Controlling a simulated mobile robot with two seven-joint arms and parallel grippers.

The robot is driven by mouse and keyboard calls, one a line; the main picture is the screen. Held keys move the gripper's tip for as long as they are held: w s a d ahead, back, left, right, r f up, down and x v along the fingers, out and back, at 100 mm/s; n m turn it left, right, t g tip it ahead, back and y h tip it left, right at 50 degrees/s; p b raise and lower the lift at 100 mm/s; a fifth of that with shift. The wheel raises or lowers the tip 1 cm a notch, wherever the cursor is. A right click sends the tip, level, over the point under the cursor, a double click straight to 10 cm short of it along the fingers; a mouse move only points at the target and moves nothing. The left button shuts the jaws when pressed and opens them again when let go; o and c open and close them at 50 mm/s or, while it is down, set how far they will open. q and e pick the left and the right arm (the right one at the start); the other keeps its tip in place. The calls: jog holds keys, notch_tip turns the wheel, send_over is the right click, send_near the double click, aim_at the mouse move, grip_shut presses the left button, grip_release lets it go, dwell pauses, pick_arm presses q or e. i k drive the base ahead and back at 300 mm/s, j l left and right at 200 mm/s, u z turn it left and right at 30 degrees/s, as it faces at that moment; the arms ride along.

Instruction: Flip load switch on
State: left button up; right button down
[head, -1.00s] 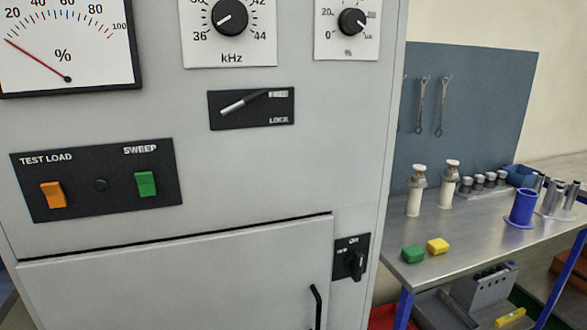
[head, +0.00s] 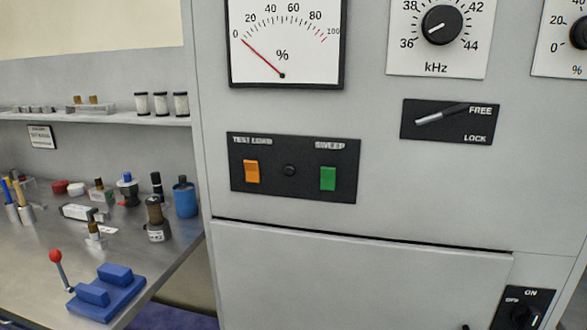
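The orange TEST LOAD switch (head: 252,172) is a rocker on the left of a black panel (head: 290,212) on the grey cabinet front. A green SWEEP rocker (head: 328,178) sits on the right of the same panel. A small dark round part (head: 290,170) lies between them. I cannot tell which way the orange rocker is set. Neither of my grippers shows in the head view.
The cabinet also carries a percent meter (head: 285,40), a kHz knob (head: 441,24), a FREE/LOCK lever (head: 440,115) and an ON/OFF knob (head: 524,314). On the left, a metal bench (head: 150,262) holds a red-knobbed lever clamp (head: 106,290) and several bottles.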

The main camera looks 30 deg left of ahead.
aim_at(251, 168)
jog(key=j+u, duration=0.1)
jog(key=u, duration=0.25)
jog(key=j+u, duration=0.1)
jog(key=u, duration=0.65)
jog(key=i+j, duration=0.05)
